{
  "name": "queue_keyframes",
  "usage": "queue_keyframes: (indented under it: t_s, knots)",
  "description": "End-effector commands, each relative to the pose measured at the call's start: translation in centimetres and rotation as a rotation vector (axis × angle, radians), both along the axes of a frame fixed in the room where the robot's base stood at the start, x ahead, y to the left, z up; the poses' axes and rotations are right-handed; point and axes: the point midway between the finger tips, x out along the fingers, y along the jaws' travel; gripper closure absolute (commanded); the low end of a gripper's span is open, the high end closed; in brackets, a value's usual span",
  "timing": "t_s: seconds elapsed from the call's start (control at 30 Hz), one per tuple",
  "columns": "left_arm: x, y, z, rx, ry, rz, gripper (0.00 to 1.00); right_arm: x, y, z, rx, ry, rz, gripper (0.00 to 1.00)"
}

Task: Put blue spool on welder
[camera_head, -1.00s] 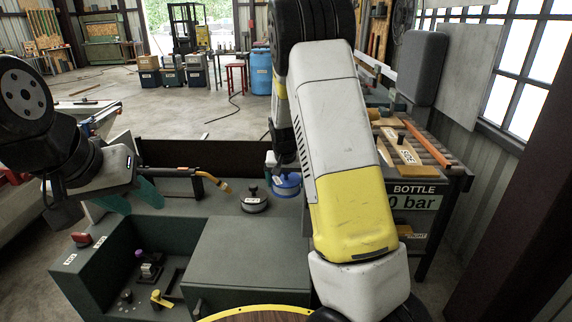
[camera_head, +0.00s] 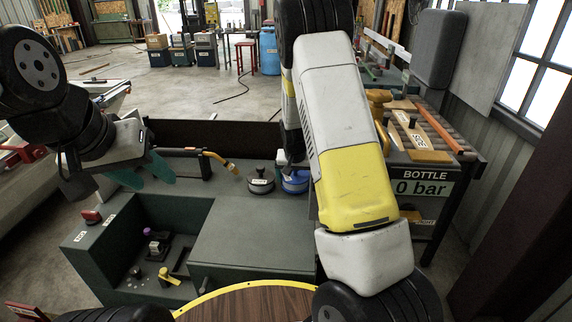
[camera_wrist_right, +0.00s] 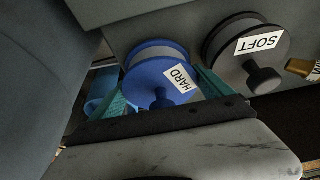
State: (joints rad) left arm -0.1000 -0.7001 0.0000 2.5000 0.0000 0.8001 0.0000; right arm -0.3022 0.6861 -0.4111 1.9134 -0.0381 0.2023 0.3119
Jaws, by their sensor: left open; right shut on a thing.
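The blue spool (camera_head: 295,181), labelled HARD, is at the rear right of the dark green machine (camera_head: 250,236), which seems to be the welder. In the right wrist view, the blue spool (camera_wrist_right: 150,78) sits between the teal fingers of my right gripper (camera_wrist_right: 160,92), which is shut on it. In the head view my right arm hides most of that gripper. I cannot tell whether the spool touches the top. My left gripper (camera_head: 144,172) is open and empty, above the machine's left rear part.
A dark spool (camera_head: 261,183), labelled SOFT in the wrist view (camera_wrist_right: 246,55), stands just left of the blue one. A torch (camera_head: 218,159) lies further left. A cart marked BOTTLE (camera_head: 424,175) stands right. A round wooden top (camera_head: 250,303) is in front.

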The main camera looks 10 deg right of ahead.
Motion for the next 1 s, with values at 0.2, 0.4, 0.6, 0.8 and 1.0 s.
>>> queue_keyframes:
  t_s: [0.2,0.4,0.6,0.8,1.0]
  knots:
    - [0.0,0.0,0.0,0.0,0.0,0.0,0.55,0.1,0.0,-0.1,0.001,-0.002,-0.001,0.8]
    - [0.0,0.0,0.0,0.0,0.0,0.0,0.55,0.1,0.0,-0.1,0.001,-0.002,-0.001,0.8]
    - [0.0,0.0,0.0,0.0,0.0,0.0,0.55,0.1,0.0,-0.3,0.0,-0.002,0.0,0.8]
    - [0.0,0.0,0.0,0.0,0.0,0.0,0.55,0.1,0.0,-0.7,0.0,-0.003,0.0,0.8]
    - [0.0,0.0,0.0,0.0,0.0,0.0,0.55,0.1,0.0,-1.1,0.0,-0.003,0.0,0.8]
